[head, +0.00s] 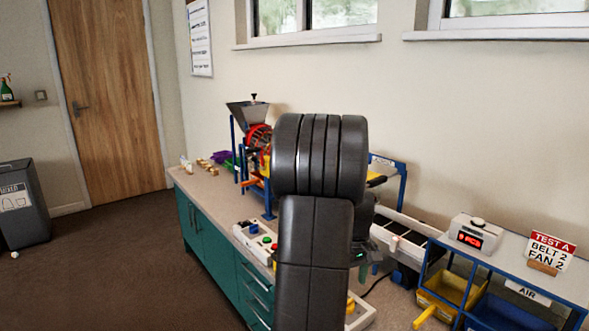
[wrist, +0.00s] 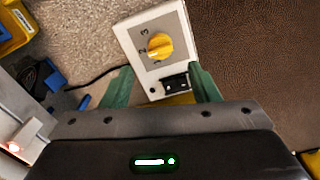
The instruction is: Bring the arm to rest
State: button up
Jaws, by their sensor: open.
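My arm rises in the middle of the head view and hides much of the bench behind it. My gripper (wrist: 160,68) shows in the wrist view with its two green fingers spread apart. Nothing is held between them. Below it is a pale control box (wrist: 152,40) with a yellow knob (wrist: 160,46), marked 2 and 3, and a black switch. The fingertips are on either side of the box's near end; I cannot tell whether they touch it. In the head view the gripper is mostly hidden behind my arm, and the box (head: 360,318) shows partly at the bottom.
The bench (head: 202,190) with teal drawers runs along the wall. It carries a hopper machine (head: 247,112), a button box (head: 256,240), a conveyor (head: 412,240) and a blue rack (head: 500,262) with a yellow bin (head: 450,288). Open floor (head: 120,270) lies to the left.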

notch_tip(320, 180, up, 6)
notch_tip(320, 180, down, 14)
jog(key=shift+f+b, duration=0.1)
jog(key=shift+b, duration=0.65)
jog(key=shift+r+n, duration=0.2)
jog(key=shift+n, duration=0.7)
jog(key=n+b, duration=0.1)
jog(key=n, duration=0.2)
jog(key=shift+n+b, duration=0.35)
jog(key=shift+n, duration=0.05)
jog(key=n+b, duration=0.3)
jog(key=n, duration=0.3)
notch_tip(320, 180, up, 8)
jog(key=shift+r+p, duration=0.1)
jog(key=shift+p, duration=0.85)
